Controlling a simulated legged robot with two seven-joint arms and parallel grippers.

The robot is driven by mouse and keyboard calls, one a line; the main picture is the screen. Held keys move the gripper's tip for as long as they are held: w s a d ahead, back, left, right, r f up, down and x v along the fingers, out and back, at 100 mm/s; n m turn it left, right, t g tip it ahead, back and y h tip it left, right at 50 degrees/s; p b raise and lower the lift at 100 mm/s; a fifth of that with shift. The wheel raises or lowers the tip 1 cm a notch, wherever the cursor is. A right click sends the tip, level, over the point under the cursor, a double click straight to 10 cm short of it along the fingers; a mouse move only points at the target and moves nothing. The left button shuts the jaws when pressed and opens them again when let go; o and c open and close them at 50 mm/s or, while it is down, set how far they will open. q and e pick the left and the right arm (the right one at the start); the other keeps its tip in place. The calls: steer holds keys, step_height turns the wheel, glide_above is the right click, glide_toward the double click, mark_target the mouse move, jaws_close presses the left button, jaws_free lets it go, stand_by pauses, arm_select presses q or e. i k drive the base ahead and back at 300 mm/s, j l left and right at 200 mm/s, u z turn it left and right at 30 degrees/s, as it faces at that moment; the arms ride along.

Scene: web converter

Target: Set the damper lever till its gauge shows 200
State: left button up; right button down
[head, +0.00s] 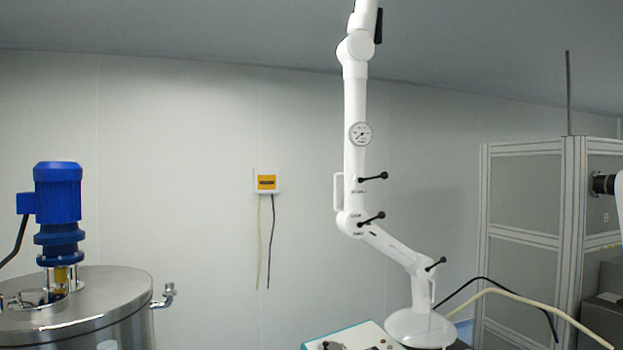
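A white jointed extraction arm (354,110) stands right of centre in the head view. A round white gauge (360,134) sits on its upright tube; its dial is too small to read. Below the gauge, an upper black lever (374,177) with a ball end points right and slightly up. A second black lever (371,219) at the elbow joint also points right and up. A third (436,264) is on the lower joint. Small labels near the upper two are unreadable, so I cannot tell which is the damper lever. Neither of my grippers is in view.
A steel tank (95,305) with a blue motor (57,205) stands at left. A yellow-and-white wall box (266,184) hangs behind. A grey framed enclosure (530,215) stands at right. A pale hose (520,298) and a panel (355,337) are low near the arm's base.

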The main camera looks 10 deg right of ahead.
mark_target(384, 175)
steer(key=i+l+u, duration=0.3)
steer(key=l+u, duration=0.35)
steer(key=l, duration=0.15)
steer(key=i+l+u, duration=0.15)
steer(key=l+u, duration=0.15)
steer(key=l, duration=0.2)
steer(key=l+u, duration=0.35)
steer(key=l, duration=0.15)
steer(key=i, duration=0.05)
